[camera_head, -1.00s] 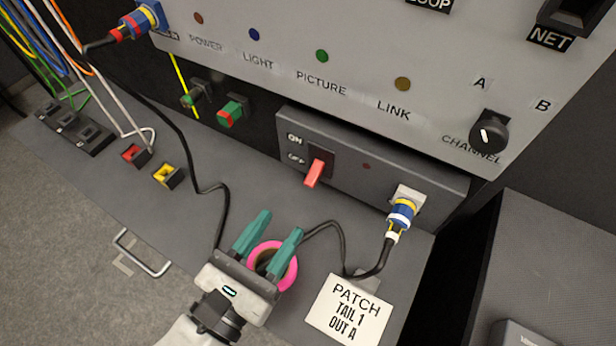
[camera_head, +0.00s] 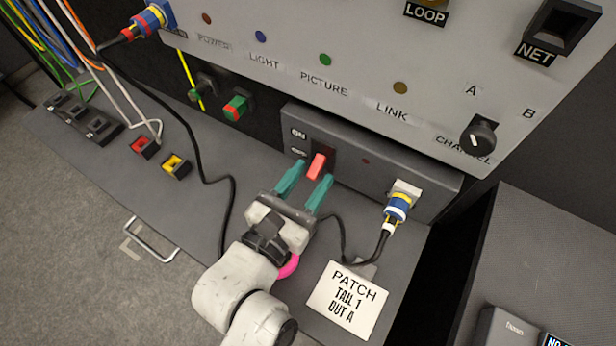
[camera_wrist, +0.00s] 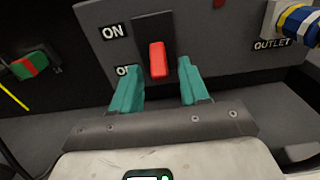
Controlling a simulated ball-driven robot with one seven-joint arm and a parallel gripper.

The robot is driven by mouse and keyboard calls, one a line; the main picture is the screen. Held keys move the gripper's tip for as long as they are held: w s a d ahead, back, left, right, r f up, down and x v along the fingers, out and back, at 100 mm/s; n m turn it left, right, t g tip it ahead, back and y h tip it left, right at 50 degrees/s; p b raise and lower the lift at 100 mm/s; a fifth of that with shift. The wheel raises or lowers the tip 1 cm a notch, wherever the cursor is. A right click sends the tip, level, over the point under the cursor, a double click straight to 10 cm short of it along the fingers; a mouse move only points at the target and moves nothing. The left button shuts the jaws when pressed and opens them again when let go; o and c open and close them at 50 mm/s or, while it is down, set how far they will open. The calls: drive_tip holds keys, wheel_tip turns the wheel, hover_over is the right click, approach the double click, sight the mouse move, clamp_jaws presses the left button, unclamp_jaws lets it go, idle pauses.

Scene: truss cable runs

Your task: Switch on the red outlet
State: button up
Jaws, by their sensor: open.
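The red switch lever (camera_head: 317,166) sits on the front of a dark grey outlet box (camera_head: 372,183), beside ON and OFF labels. In the head view it tilts out and down, toward the OFF label. It also shows in the wrist view (camera_wrist: 158,60), upright in a black slot. My gripper (camera_head: 309,180) is open and empty just in front of the box. In the wrist view its teal fingers (camera_wrist: 157,75) stand either side of the lever, apart from it. The left finger partly covers the OFF label.
A plug with blue, yellow and white bands (camera_head: 397,206) is in the box's right end, with a black cable. A pink ring (camera_head: 289,265) lies partly hidden under my arm. The grey panel (camera_head: 430,60) overhangs the box.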

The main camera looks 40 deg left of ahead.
drive_tip(key=shift+c, duration=0.2)
clamp_jaws()
drive_tip(key=shift+r+p, duration=0.2)
drive_tip(key=shift+p, duration=0.25)
